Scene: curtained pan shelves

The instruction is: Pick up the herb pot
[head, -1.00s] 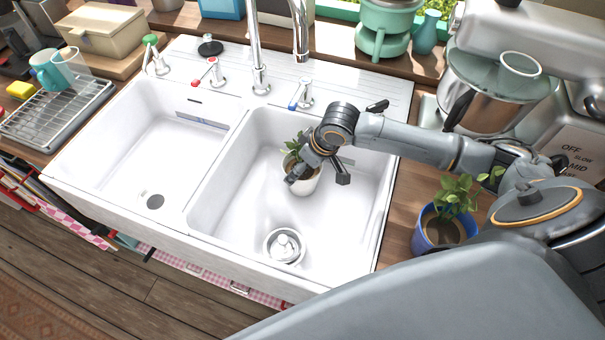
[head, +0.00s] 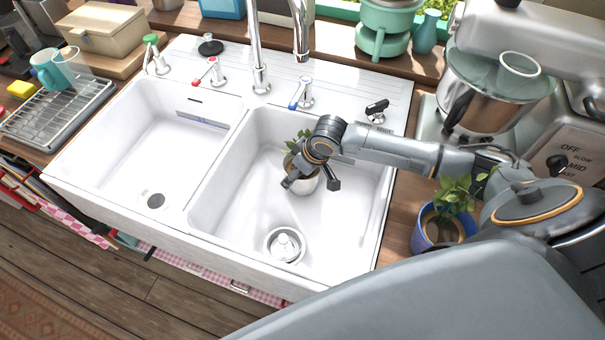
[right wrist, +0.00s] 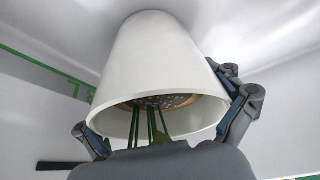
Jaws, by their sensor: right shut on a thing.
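The herb pot, a white tapered pot (head: 306,188) with a green leafy plant, is in the right-hand sink basin (head: 345,215). My right gripper (head: 311,182) is shut on the pot from above, one finger on each side. The right wrist view shows the pot (right wrist: 160,62) large and upside down in the picture, its rim and green stems toward the gripper (right wrist: 165,125). The pot's base is near the basin floor; I cannot tell whether it touches. Part of the plant is hidden by the gripper. My left gripper is out of view.
A drain strainer (head: 284,245) lies in front of the pot. The faucet (head: 259,50) and blue-handled tap (head: 302,92) stand behind the basin. A plant in a blue pot (head: 430,233) stands on the right counter near my arm. A stand mixer (head: 500,85) is at right. The left basin is empty.

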